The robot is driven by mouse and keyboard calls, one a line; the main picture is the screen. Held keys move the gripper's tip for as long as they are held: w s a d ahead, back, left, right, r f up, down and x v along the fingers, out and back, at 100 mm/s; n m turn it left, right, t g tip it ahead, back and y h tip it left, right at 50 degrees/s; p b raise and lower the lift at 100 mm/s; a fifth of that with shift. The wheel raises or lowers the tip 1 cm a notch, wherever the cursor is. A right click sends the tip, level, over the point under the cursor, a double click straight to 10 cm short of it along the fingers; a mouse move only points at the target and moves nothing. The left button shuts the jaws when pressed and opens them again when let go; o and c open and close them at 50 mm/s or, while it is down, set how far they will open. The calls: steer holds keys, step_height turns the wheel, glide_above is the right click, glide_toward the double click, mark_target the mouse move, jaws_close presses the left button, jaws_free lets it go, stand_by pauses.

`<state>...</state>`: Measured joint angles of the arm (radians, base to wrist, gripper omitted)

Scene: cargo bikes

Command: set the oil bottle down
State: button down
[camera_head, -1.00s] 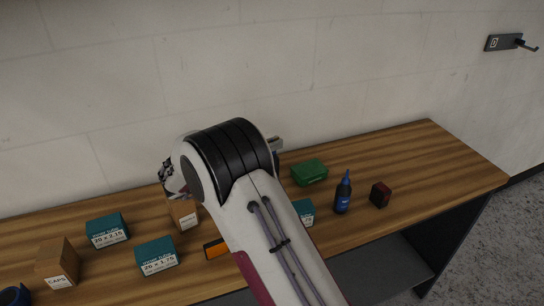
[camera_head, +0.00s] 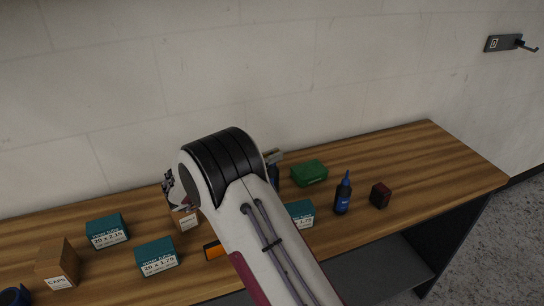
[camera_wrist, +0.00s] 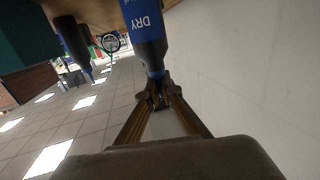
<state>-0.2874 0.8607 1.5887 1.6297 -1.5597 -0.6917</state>
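The oil bottle (camera_wrist: 145,30), dark with a blue label reading "DRY", is at my gripper (camera_wrist: 158,95) in the wrist view. The two fingers close in on its narrow dark top. That view is upside down, with the wooden bench (camera_wrist: 98,12) along its top edge. In the head view, my gripper (camera_head: 273,156) is mostly hidden behind my arm, over the back of the bench (camera_head: 420,165). A dark sliver of the held bottle (camera_head: 274,176) shows below it, left of the green box. I cannot tell whether its base touches the bench.
A second bottle with a blue tip (camera_head: 343,195) stands between the green box (camera_head: 309,173) and a dark red box (camera_head: 380,195). Teal boxes (camera_head: 157,257), brown boxes (camera_head: 58,262) and an orange item (camera_head: 213,250) lie left. The right bench end is clear; a wall is behind.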

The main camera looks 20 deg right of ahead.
steer(key=shift+f, duration=0.15)
steer(key=c, duration=2.3)
jaws_free()
steer(key=shift+s+a+r, duration=0.15)
steer(key=shift+a+r, duration=0.05)
steer(key=shift+a, duration=0.4)
steer(key=shift+s+a+r, duration=0.15)
steer(key=shift+a+r, duration=0.45)
steer(key=shift+r, duration=0.6)
steer(key=shift+s+a+r, duration=0.15)
steer(key=shift+a+r, duration=0.5)
steer(key=shift+r, duration=0.55)
steer(key=shift+s+a+r, duration=0.15)
steer(key=shift+a+r, duration=0.45)
steer(key=shift+r, duration=0.6)
